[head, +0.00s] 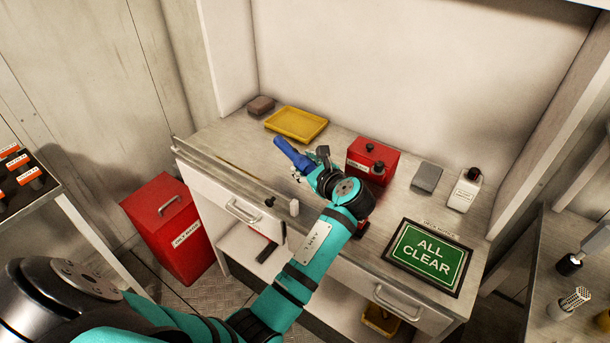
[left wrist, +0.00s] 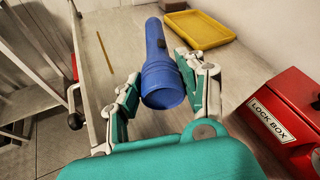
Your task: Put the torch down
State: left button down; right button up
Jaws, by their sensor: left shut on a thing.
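A blue torch (head: 292,154) is in my left gripper (head: 307,170), over the middle of the workbench (head: 225,135). In the left wrist view the torch (left wrist: 157,60) lies between the two fingers of the left gripper (left wrist: 160,92), its wide head toward the wrist camera and its body pointing away. The fingers are shut on the torch head. I cannot tell whether the torch touches the benchtop. My right gripper is not in view.
A yellow tray (head: 296,123) and a brown block (head: 261,105) lie at the back left. A red lock box (head: 371,158), grey block (head: 426,177) and white bottle (head: 464,190) stand to the right. An ALL CLEAR sign (head: 429,254) lies at the front right. A red bin (head: 172,228) stands left.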

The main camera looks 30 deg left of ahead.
aim_at(306, 191)
pick_arm(q)
jog(key=shift+w+f, duration=0.15)
jog(key=shift+f, duration=2.9)
jog(key=shift+f, duration=0.1)
jog(key=c, duration=0.8)
grip_release()
jog(key=shift+o, duration=0.2)
